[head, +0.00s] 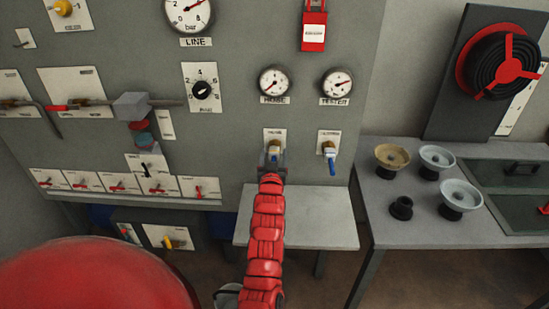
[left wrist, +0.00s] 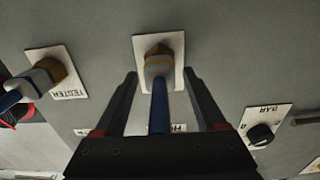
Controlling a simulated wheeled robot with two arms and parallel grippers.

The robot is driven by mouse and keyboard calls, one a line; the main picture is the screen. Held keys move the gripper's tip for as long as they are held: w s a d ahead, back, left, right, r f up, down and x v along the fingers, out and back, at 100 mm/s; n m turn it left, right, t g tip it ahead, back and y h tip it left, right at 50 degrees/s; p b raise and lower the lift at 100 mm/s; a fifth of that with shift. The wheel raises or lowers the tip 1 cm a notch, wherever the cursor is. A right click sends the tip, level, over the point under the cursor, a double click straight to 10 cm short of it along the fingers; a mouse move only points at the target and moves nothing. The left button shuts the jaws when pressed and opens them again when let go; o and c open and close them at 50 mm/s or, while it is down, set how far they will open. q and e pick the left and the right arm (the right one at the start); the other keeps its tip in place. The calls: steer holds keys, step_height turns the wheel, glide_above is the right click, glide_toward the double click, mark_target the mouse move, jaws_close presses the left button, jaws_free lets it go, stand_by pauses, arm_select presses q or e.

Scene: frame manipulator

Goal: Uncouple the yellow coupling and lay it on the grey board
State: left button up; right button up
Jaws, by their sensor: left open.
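A fitting with a dull yellow collar (left wrist: 158,50), a pale body and a blue handle (left wrist: 159,105) sits on the wall panel under the HOSE gauge. In the head view its yellowish top (head: 274,145) shows just above my left gripper (head: 272,162). In the left wrist view the open left gripper (left wrist: 158,95) has one finger on each side of the blue handle, with gaps on both sides. A similar fitting (head: 327,148) with a blue handle is at the TESTER plate. The flat grey board (head: 325,222) below is bare where visible. My right gripper is not in view.
A side table (head: 400,225) at the right bears a tan dish-shaped piece (head: 392,157), grey ones (head: 460,195) and a small black one (head: 401,207). A red reel (head: 498,60) stands behind. Small red levers (head: 120,187) line the panel's lower left.

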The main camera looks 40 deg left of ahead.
arm_select(q)
steer(key=shift+a+r, duration=0.2)
steer(key=shift+r, duration=0.25)
steer(key=shift+f, duration=0.15)
jaws_close()
steer(key=shift+s+d+f, duration=0.1)
steer(key=shift+f, duration=0.15)
steer(key=shift+s+f, duration=0.2)
steer(key=shift+f, duration=0.2)
steer(key=shift+v, duration=2.5)
steer(key=shift+w+d, duration=0.15)
